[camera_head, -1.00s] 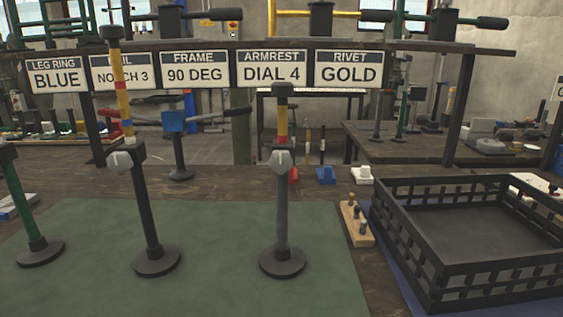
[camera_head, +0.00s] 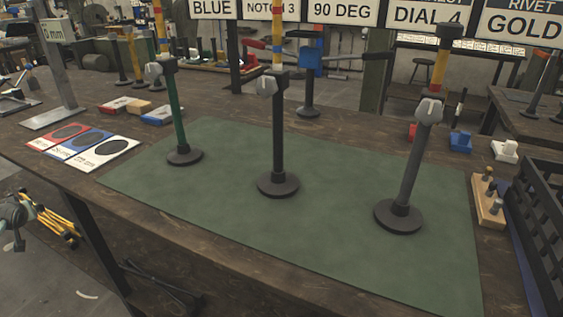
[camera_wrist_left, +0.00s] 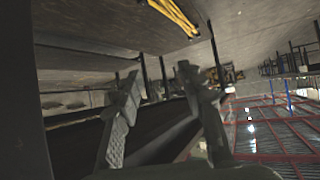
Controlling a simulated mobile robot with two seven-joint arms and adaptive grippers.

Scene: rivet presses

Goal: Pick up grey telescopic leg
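The grey telescopic leg (camera_head: 408,170) stands on the right of the green mat (camera_head: 330,235) in the head view. It has a round dark base, a light grey knob, and a yellow and red banded upper tube with a dark cap. A black leg (camera_head: 278,140) stands in the middle and a green leg (camera_head: 178,115) on the left. My left gripper (camera_wrist_left: 160,115) is open and empty in the left wrist view, away from the legs. A grey part at the head view's left edge looks like that gripper, off the table. My right gripper is not in view.
A black crate (camera_head: 540,225) and a wooden peg block (camera_head: 488,200) are right of the mat. Red, blue and white cards (camera_head: 107,152) lie left. A blue-headed stand (camera_head: 310,80) is behind. A yellow bundle (camera_head: 52,222) is below the table's left edge. The mat's front is clear.

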